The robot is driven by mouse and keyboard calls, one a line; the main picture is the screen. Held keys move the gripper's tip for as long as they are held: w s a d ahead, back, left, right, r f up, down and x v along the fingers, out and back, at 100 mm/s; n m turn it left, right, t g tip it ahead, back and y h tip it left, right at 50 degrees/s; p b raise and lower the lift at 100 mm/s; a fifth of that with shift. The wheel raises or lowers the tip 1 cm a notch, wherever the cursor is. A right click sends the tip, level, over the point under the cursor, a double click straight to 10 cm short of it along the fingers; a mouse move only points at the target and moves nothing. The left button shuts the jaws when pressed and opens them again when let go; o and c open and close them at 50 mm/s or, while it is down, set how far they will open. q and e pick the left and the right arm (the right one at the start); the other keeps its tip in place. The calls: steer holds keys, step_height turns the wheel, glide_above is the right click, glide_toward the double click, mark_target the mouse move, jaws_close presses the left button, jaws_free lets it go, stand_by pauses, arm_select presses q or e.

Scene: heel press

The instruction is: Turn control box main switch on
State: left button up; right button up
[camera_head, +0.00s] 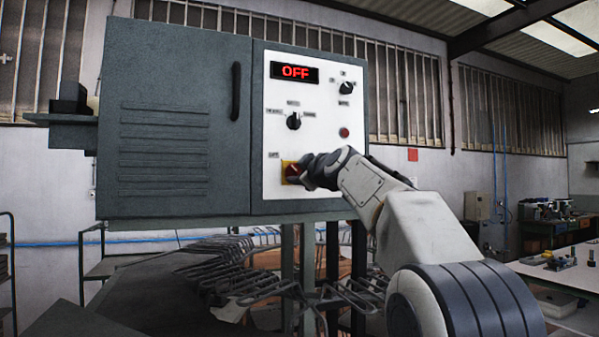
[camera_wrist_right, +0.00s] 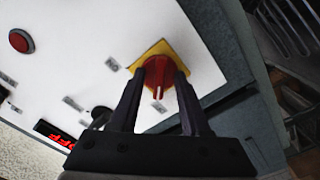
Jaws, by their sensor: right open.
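The grey control box (camera_head: 180,120) has a white panel (camera_head: 280,220) on its right side. Its display (camera_head: 294,72) reads OFF in red. The main switch is a red rotary knob on a yellow plate (camera_head: 287,168), low on the panel; it also shows in the right wrist view (camera_wrist_right: 157,72). My right gripper (camera_head: 303,172) is at the knob, its arm coming from the lower right. In the right wrist view its two fingers (camera_wrist_right: 156,88) stand open on either side of the knob, and I cannot tell whether they touch it. My left gripper is not in view.
The panel also has a black selector knob (camera_head: 293,121), an upper black knob (camera_head: 346,88) and a red button (camera_head: 344,132). Wire hangers (camera_head: 270,280) hang below the box. A workbench (camera_head: 560,275) stands at the far right.

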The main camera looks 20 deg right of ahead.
jaws_close()
steer(key=shift+m, duration=0.3)
steer(key=m, duration=1.2)
steer(key=shift+a, duration=0.1)
steer(key=m, duration=0.5)
steer(key=shift+f+p, duration=0.1)
steer(key=shift+p, duration=0.25)
steer(key=shift+m, duration=0.3)
jaws_free()
